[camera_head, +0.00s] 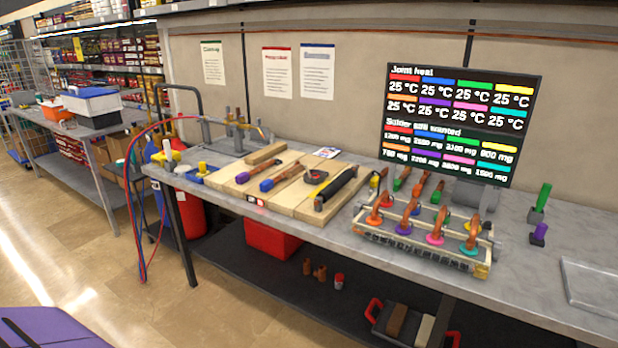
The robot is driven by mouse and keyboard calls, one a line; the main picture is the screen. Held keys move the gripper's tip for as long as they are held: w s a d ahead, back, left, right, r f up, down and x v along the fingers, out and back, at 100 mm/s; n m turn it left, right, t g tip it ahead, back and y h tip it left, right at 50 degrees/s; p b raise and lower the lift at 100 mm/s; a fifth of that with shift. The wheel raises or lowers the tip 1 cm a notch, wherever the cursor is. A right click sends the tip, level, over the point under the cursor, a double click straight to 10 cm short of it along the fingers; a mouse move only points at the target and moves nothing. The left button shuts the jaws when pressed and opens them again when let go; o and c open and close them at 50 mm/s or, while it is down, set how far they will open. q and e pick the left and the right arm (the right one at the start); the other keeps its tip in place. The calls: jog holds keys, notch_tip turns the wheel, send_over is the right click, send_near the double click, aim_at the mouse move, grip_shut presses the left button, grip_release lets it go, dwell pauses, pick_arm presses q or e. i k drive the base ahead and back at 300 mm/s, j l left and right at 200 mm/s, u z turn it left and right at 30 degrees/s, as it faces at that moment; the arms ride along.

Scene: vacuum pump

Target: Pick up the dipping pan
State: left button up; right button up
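A dark shallow pan with red handles (378,325) sits on the lower shelf under the workbench, near the bottom edge of the view. A brown block (397,320) and a pale block (425,331) lie in it. It is the likeliest dipping pan, but no label confirms this. A flat grey tray (592,284) lies on the bench top at the far right and is cut off by the picture edge. Neither of my grippers shows in this view.
The grey bench top (512,285) overhangs the dark lower shelf (260,280). A rack with copper pieces (425,252) and a wooden board with tools (290,190) occupy the bench. A red box (271,240) stands below.

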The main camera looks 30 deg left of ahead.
aim_at(291, 173)
jog(key=i+l+u, duration=0.1)
jog(key=l+u, duration=0.15)
jog(key=l, duration=0.6)
jog(key=l+u, duration=0.25)
jog(key=l, duration=0.65)
jog(key=i+j, duration=0.1)
jog(key=j, duration=0.3)
jog(key=i+j+u, duration=0.1)
jog(key=j, duration=0.3)
jog(key=i+j, duration=0.15)
jog(key=j, duration=0.2)
jog(key=i+j+u, duration=0.1)
jog(key=j, duration=0.3)
jog(key=i+j, duration=0.2)
jog(key=j, duration=0.15)
jog(key=i+j+u, duration=0.1)
jog(key=j, duration=0.3)
